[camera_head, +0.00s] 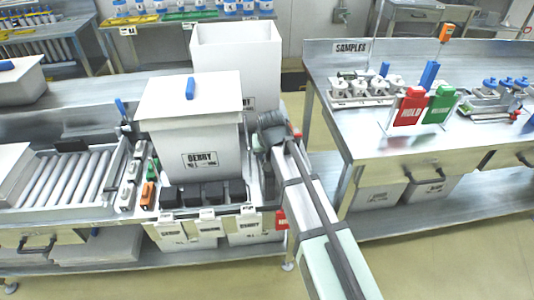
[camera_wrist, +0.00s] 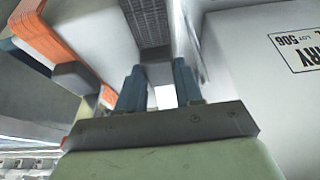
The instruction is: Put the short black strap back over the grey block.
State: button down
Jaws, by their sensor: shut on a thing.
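My gripper (camera_wrist: 158,85) shows in the wrist view as two blue-grey fingers standing close together. A dark, ribbed strip, seemingly the short black strap (camera_wrist: 149,22), runs down from the top edge to the fingertips, and the fingers appear shut on its end. A dark grey block (camera_wrist: 75,77) is left of the fingers, beside orange bands. In the head view my gripper (camera_head: 270,128) is at the right side of the white lidded box, where the strap and block cannot be told apart from it.
The white box (camera_head: 205,150) with a label and lid (camera_head: 190,98) stands close left of my gripper; its labelled wall (camera_wrist: 265,85) fills the wrist view's right side. An open white box (camera_head: 237,60) stands behind. Dark blocks (camera_head: 190,195) line the front. The samples table (camera_head: 410,150) is right.

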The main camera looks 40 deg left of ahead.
dwell(0.4)
jog(key=shift+c, duration=0.8)
grip_release()
notch_tip(320, 180, up, 9)
dwell(1.2)
jog(key=shift+w, duration=0.1)
dwell(0.7)
